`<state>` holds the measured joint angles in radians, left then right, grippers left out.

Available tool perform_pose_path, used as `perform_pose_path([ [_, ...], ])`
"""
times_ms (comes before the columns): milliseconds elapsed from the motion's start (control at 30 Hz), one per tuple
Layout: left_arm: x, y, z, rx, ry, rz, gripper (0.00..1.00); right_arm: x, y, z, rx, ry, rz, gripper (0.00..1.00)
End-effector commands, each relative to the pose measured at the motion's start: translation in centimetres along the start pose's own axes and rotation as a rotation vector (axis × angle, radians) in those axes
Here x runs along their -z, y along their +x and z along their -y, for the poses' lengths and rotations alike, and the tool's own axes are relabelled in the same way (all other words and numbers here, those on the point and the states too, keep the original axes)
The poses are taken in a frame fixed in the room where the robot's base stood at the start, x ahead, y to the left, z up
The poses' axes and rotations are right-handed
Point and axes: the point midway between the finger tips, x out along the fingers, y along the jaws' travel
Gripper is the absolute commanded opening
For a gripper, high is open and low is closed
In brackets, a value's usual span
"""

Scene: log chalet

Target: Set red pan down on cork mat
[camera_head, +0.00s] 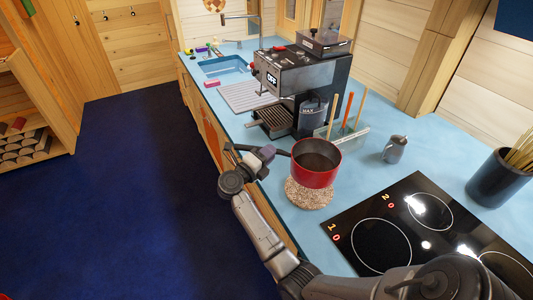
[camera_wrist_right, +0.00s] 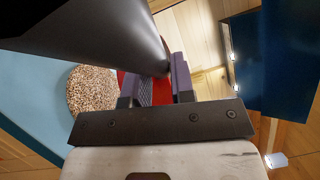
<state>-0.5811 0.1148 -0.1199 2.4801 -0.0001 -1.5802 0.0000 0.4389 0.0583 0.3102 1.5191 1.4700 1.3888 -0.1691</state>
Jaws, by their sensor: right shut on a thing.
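The red pan (camera_head: 316,177) is upright over the round speckled cork mat (camera_head: 309,197) in the head view and hides the mat's far part. I cannot tell for sure whether there is a gap between them. My right gripper (camera_head: 268,153) is shut on the pan's dark handle (camera_head: 284,152), to the left of the pan. In the right wrist view, the dark handle (camera_wrist_right: 150,50) runs between the fingers of my right gripper (camera_wrist_right: 162,82). A bit of red pan shows behind it, and the cork mat (camera_wrist_right: 90,90) lies to the left. My left gripper is not in view.
A black cooktop (camera_head: 425,225) lies right of the mat. A coffee machine (camera_head: 300,80) and a clear holder with utensils (camera_head: 348,135) stand behind the pan. A small metal jug (camera_head: 395,149) and a dark utensil pot (camera_head: 497,180) are to the right. Some blue counter around the mat is bare.

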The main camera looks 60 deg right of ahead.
Motion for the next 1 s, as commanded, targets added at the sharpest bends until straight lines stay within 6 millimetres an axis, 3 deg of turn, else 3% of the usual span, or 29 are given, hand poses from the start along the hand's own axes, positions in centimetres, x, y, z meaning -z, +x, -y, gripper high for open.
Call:
perform_pose_path([
  [467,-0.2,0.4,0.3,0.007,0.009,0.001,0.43,-0.1,-0.1,-0.1,0.007,0.001,0.004,0.0],
  [1000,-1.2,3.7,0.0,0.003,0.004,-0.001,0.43,0.8,-0.5,-4.3,0.006,0.0,0.005,0.0],
])
